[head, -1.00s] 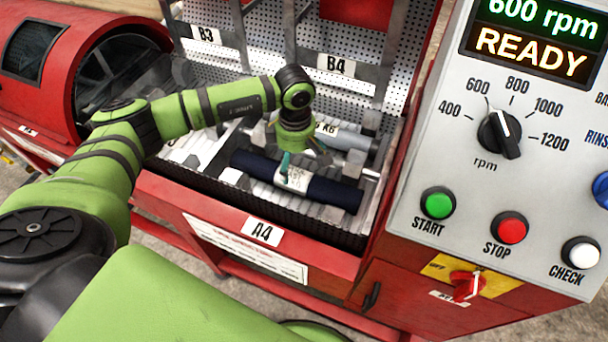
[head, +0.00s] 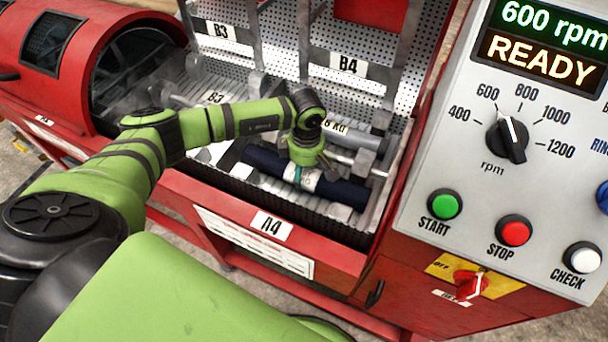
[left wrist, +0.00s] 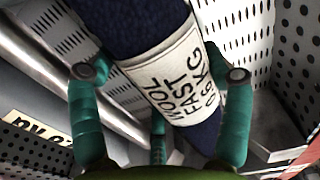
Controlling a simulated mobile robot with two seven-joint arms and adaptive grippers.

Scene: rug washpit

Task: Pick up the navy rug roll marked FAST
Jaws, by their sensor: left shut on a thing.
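The navy rug roll (head: 344,191) lies aslant in the slotted metal bay above the A4 label in the head view. A white label band (head: 303,178) wraps its middle. In the left wrist view the roll (left wrist: 147,25) bears a label (left wrist: 172,82) reading wool, FAST and a weight. My left gripper (head: 309,172) is over the middle of the roll, its teal fingers shut on it on both sides of the label. The roll looks still low among the bay's ribs; I cannot tell any gap beneath it. My right gripper is not in view.
A grey roll (head: 352,136) lies just behind, near a metal bar. Perforated panels and uprights rise behind the bay. The red front rail (head: 325,258) is in front. The control panel (head: 440,160), reading 600 rpm READY, stands close at the right.

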